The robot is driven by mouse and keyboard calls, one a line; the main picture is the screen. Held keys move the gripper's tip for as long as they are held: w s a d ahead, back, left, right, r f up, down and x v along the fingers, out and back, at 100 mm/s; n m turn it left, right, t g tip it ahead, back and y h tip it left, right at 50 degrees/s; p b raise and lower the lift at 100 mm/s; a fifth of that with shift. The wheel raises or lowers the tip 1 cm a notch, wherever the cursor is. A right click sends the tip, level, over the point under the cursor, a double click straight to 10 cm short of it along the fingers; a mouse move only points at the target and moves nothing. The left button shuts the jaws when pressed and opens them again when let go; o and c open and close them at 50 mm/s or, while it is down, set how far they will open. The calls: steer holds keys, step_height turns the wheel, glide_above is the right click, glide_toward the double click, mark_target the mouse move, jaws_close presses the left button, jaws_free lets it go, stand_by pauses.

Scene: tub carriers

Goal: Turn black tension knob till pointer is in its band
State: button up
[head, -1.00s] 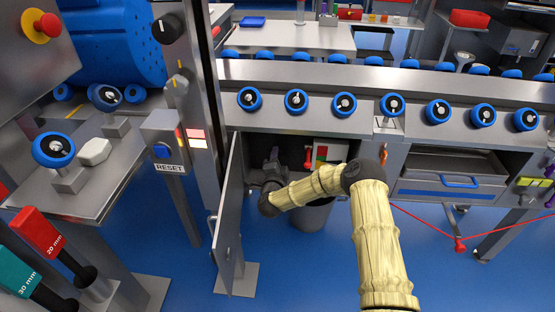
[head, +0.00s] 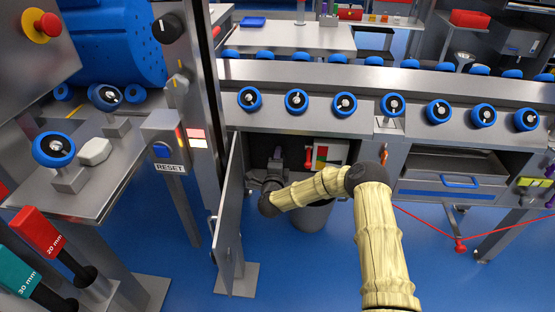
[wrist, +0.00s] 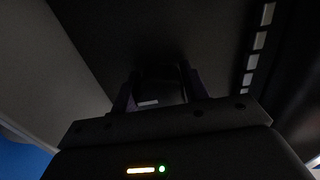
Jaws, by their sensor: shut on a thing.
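My gripper (head: 275,162) reaches into the open cabinet under the roller line, and its fingertips are hard to make out there in the shade. In the wrist view my gripper (wrist: 160,92) is shut on the black tension knob (wrist: 161,90), a dark block with a pale mark between the fingers. The knob is hidden in the head view.
The cabinet door (head: 229,220) stands open left of my forearm. A grey bin (head: 312,217) stands below my forearm. An orange-red handle (head: 390,157) and a drawer (head: 440,182) are to the right. A red cord (head: 425,225) runs low at the right.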

steer(key=o, duration=1)
steer(key=s+p, duration=0.2)
steer(key=s, duration=0.5)
steer(key=shift+s, duration=0.3)
steer(key=shift+a, duration=0.1)
